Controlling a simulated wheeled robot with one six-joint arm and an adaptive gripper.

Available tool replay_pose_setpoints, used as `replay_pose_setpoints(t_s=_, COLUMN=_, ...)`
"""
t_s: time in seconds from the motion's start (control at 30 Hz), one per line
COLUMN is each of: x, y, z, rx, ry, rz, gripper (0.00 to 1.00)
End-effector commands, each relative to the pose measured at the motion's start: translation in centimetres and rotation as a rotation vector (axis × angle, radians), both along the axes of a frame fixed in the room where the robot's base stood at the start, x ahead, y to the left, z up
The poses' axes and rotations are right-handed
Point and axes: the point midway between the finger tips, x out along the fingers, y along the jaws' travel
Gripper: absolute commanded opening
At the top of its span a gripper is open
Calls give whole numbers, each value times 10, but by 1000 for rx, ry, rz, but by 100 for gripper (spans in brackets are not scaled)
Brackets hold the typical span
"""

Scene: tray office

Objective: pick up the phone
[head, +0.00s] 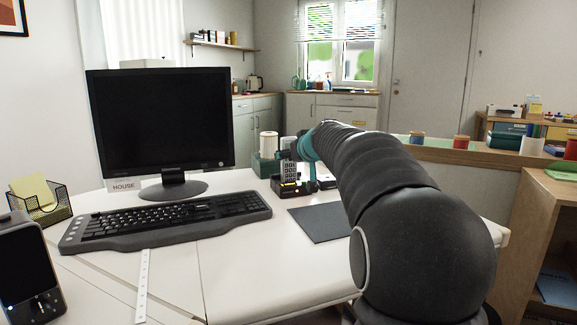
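A dark device with a screen (26,268) stands at the left edge, cut off by the frame.
A monitor (160,120) and black keyboard (165,220) fill the desk's left and middle. A dark mat (320,222) lies before the handset. A green container with a white roll (267,150) stands behind it. A mesh holder (40,202) is at left.

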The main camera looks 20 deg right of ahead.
Motion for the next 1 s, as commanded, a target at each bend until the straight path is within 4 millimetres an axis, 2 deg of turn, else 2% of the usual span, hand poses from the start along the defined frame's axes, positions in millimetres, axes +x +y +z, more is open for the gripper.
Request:
replay_pose_setpoints(t_s=0.4, x=43, y=-4, z=-15, rx=1, ry=1, rz=1, gripper=79)
replay_pose_setpoints(t_s=0.73, x=49, y=-4, z=-18, rx=1, ry=0, rz=0, gripper=79)
replay_pose_setpoints(t_s=0.77, x=49, y=-4, z=-18, rx=1, ry=0, rz=0, gripper=77)
replay_pose_setpoints(t_s=1.0, x=49, y=-4, z=-18, rx=1, ry=1, rz=0, gripper=17)
